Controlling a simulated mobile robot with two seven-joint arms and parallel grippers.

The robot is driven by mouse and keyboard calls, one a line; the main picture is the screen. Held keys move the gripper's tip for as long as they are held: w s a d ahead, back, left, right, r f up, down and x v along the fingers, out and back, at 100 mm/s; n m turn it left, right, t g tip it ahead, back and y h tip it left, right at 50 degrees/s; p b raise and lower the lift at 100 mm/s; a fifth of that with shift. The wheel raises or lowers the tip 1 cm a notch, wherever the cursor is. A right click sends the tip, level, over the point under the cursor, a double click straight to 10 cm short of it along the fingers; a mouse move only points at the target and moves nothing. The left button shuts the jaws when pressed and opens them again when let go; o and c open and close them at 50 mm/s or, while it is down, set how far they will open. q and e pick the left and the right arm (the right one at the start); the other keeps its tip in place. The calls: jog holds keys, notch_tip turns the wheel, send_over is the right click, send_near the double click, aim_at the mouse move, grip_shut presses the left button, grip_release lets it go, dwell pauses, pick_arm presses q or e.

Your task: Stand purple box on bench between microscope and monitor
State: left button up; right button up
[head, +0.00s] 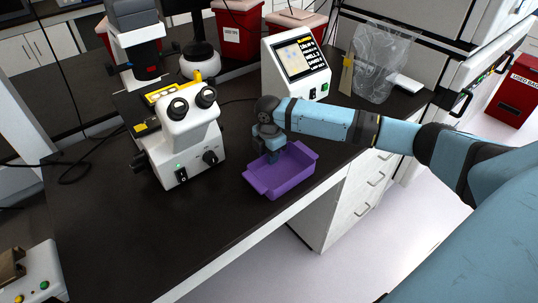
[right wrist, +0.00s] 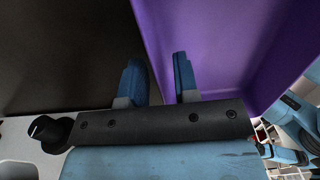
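The purple box (head: 290,178), an open tray with flared rims, is upright on the dark bench (head: 225,235), right of the white microscope (head: 186,140) and in front of the white monitor (head: 297,62). My right gripper (head: 273,156) points down at the box's far-left side. In the right wrist view its two fingers (right wrist: 160,80) stand apart, with the edge of the purple box (right wrist: 215,45) between them and dark bench showing in the gap. Its fingertips are partly hidden in the head view. My left gripper is out of view.
Red bins (head: 238,28) stand behind the monitor. The bench's front edge runs close by the box. Another device (head: 30,275) sits at the lower left. Bare bench lies in front of the microscope.

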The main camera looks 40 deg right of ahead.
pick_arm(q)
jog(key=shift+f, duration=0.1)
pick_arm(e)
notch_tip(320, 180, up, 12)
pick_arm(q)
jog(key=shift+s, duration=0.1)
pick_arm(e)
jog(key=shift+f, duration=0.1)
dwell(0.6)
